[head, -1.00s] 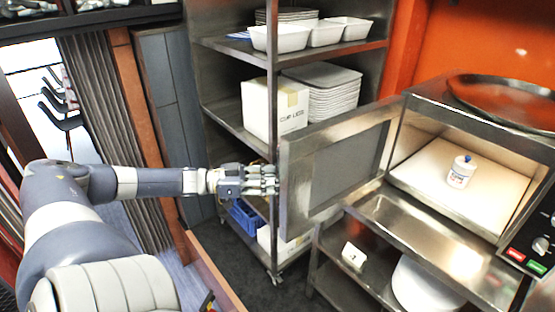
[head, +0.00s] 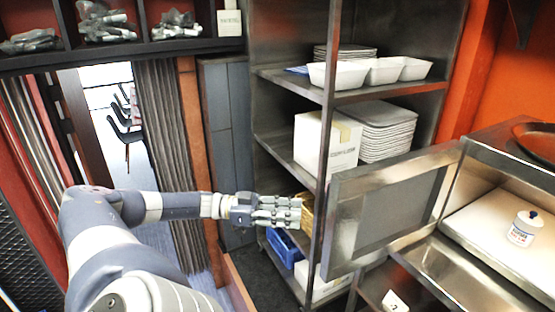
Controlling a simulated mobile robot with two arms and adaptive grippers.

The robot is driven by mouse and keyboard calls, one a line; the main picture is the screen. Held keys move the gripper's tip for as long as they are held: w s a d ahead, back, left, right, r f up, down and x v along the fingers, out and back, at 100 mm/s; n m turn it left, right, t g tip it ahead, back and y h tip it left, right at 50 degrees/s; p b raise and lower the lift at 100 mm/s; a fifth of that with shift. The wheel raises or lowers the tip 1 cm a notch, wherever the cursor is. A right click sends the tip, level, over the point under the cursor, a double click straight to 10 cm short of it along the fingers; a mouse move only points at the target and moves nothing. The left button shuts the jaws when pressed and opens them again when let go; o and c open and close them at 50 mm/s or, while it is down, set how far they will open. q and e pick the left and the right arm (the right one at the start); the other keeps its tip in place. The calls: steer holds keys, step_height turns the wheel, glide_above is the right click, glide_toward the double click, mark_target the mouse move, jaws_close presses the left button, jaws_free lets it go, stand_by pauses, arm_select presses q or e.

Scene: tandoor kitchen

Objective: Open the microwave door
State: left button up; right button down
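The microwave (head: 508,157) stands at the right with its metal-framed door (head: 390,208) swung wide open toward the left. A white bottle with a dark blue cap (head: 524,229) stands inside on the pale floor of the microwave. My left gripper (head: 297,212) points right, just left of the door's free edge, with a small gap in the picture. It holds nothing that I can see, and its finger spacing is unclear. My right gripper is not in view.
A metal shelf rack (head: 290,148) behind the door holds white trays (head: 337,75), a cardboard box (head: 326,145) and stacked plates (head: 383,132). A blue crate (head: 284,247) sits low on it. A metal counter (head: 455,270) lies below the microwave.

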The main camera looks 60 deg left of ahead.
arm_select(q)
steer(key=shift+v, duration=1.6)
steer(key=shift+f, duration=0.1)
